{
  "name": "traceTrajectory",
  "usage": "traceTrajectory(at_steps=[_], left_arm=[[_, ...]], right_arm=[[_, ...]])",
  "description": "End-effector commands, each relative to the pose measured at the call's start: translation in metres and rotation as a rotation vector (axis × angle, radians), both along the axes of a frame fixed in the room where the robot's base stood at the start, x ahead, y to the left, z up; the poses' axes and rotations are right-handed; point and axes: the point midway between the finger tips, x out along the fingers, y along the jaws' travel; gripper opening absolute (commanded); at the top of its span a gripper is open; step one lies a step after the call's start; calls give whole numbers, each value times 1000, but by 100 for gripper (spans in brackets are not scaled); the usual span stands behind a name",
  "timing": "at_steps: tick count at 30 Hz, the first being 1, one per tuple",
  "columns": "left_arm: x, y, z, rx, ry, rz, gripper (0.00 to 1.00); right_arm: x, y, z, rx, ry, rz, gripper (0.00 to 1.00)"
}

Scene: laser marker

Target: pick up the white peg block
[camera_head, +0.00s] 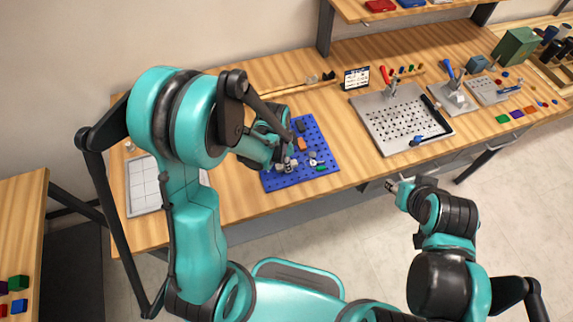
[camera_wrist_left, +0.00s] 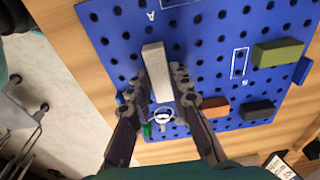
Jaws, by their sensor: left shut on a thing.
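The white peg block (camera_wrist_left: 157,72) stands out from the blue pegboard (camera_wrist_left: 200,28) in the left wrist view. My left gripper (camera_wrist_left: 160,76) has one finger on each side of it and is shut on it. Whether the block's lower end is still in a hole cannot be told. In the head view, my left gripper (camera_head: 285,165) is low over the left part of the blue pegboard (camera_head: 328,155), and it and the arm largely hide the block. My right gripper (camera_head: 391,187) is small, in front of the table edge, away from the board; its fingers are unclear.
On the board are an olive block (camera_wrist_left: 278,53), an orange-brown block (camera_wrist_left: 215,107), a black block (camera_wrist_left: 257,111) and a white ring-shaped piece (camera_wrist_left: 163,117). A grey perforated plate (camera_head: 385,128) lies to the right. A white gridded tray (camera_head: 143,188) lies left, partly behind my arm.

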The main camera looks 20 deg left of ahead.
Motion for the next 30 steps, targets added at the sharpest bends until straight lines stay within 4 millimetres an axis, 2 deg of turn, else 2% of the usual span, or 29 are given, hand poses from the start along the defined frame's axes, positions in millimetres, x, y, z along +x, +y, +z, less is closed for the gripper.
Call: traceTrajectory(at_steps=[8,11,15,24,30], left_arm=[[0,0,7,0,0,0,0],[0,0,18,0,0,0,0],[-1,0,45,0,0,0,0],[-7,-69,84,-1,0,-7,0],[-9,-102,103,0,0,-4,0]], right_arm=[[0,0,3,0,0,0,40],[0,0,7,0,0,0,40],[0,0,17,0,0,0,40],[0,0,30,0,0,0,40],[0,0,36,0,0,0,40]])
